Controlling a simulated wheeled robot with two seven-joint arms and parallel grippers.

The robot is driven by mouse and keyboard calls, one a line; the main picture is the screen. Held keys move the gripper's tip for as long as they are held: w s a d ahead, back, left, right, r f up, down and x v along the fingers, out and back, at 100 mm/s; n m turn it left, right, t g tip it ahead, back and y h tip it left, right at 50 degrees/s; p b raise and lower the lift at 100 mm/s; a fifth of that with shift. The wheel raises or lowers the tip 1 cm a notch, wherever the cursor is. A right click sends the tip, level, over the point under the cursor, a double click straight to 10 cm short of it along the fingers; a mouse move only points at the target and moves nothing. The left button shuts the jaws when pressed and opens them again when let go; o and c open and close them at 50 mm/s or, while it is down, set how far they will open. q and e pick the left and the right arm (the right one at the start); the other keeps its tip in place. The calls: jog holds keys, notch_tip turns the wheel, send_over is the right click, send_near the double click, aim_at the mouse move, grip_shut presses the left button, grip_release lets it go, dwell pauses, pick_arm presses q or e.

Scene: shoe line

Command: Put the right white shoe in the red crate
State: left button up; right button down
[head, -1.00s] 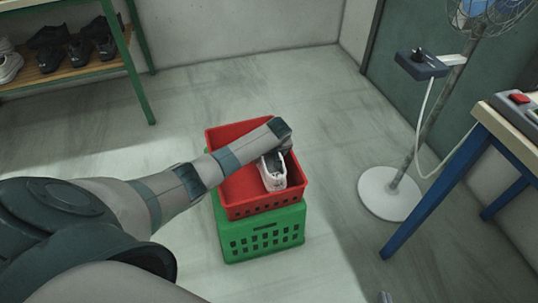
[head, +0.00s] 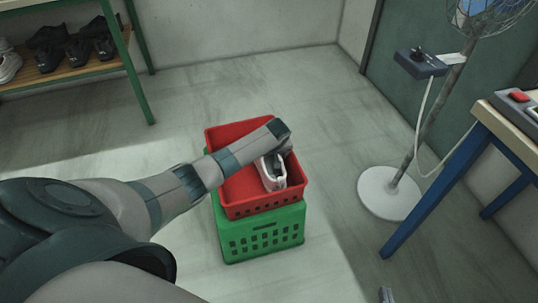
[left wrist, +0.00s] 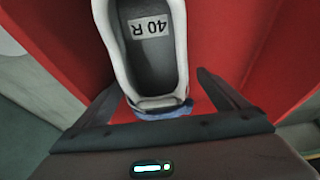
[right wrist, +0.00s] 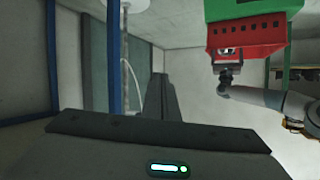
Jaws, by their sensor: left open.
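The white shoe (head: 271,180) is inside the red crate (head: 249,211), near its right side, partly hidden by my left arm in the head view. In the left wrist view, the shoe (left wrist: 178,70) shows its grey insole with a "40 R" label and a blue patch at the heel. My left gripper (left wrist: 160,88) is open, with its fingers apart on either side of the heel. My right gripper (right wrist: 163,90) is away from the crate, its fingers together with nothing seen between them.
The red crate sits on a green crate (head: 262,242) on the floor. A shelf (head: 90,71) with dark and white shoes stands at upper left. A fan stand (head: 390,194) and a blue-legged table (head: 436,192) are on the right. The floor between is clear.

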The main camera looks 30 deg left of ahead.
pick_arm(q)
jog(key=shift+d+r, duration=0.15)
pick_arm(e)
jog(key=shift+f, duration=0.1)
pick_arm(q)
jog(key=shift+s+d+r+p, duration=0.15)
jog(key=shift+r+p, duration=0.2)
jog(key=shift+r, duration=0.2)
jog(key=p+v, duration=0.4)
jog(key=v, duration=1.2)
pick_arm(e)
jog(key=s+d+f+g+h, duration=0.2)
jog(key=s+d+f+g, duration=0.4)
jog(key=shift+s+f+h, duration=0.3)
jog(key=shift+f, duration=0.05)
